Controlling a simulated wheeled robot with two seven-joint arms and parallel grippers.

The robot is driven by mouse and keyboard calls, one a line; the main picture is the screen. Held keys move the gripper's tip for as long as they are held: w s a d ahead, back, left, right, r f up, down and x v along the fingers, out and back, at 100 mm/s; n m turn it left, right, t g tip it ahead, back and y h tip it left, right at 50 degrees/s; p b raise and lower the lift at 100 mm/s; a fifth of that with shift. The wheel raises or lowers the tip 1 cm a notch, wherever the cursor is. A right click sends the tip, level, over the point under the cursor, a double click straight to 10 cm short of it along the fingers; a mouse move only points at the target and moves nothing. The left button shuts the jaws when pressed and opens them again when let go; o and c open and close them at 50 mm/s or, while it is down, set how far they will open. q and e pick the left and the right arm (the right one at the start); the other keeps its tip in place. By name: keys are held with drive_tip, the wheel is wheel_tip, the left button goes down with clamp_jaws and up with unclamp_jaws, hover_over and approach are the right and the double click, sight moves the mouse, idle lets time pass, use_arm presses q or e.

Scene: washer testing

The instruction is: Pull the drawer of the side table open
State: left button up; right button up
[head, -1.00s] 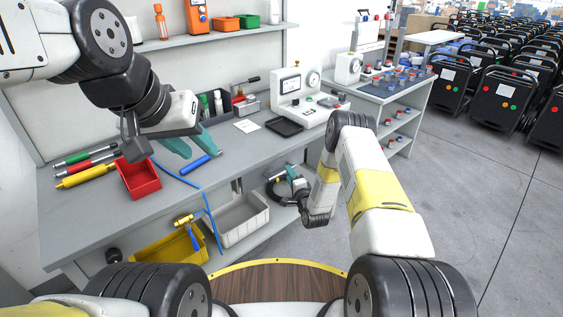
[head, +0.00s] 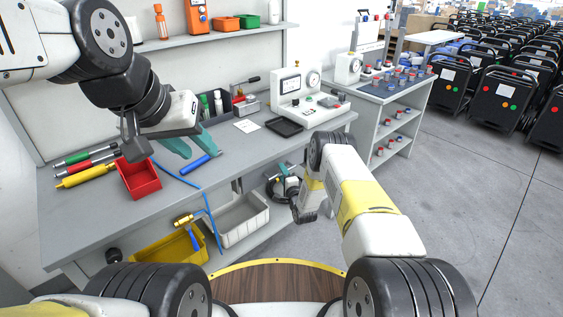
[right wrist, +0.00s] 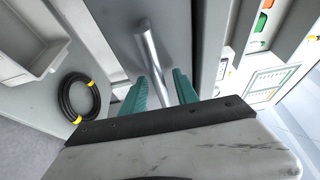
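In the right wrist view, a silver bar handle (right wrist: 148,48) stands out from a flat grey front (right wrist: 115,30), which looks like the drawer front. The teal fingers of my right gripper (right wrist: 160,82) are apart, one on each side of the bar's lower part; I cannot tell whether they touch it. In the head view, my right arm points down beside the workbench's right end, and the drawer front cannot be made out. My left gripper (head: 190,147) is open and empty above the workbench (head: 120,215).
A black hose coil (right wrist: 80,97) and a grey bin (right wrist: 30,45) lie left of the handle in the right wrist view. A button-covered side stand (head: 385,90) is at right.

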clamp_jaws()
idle(1.4)
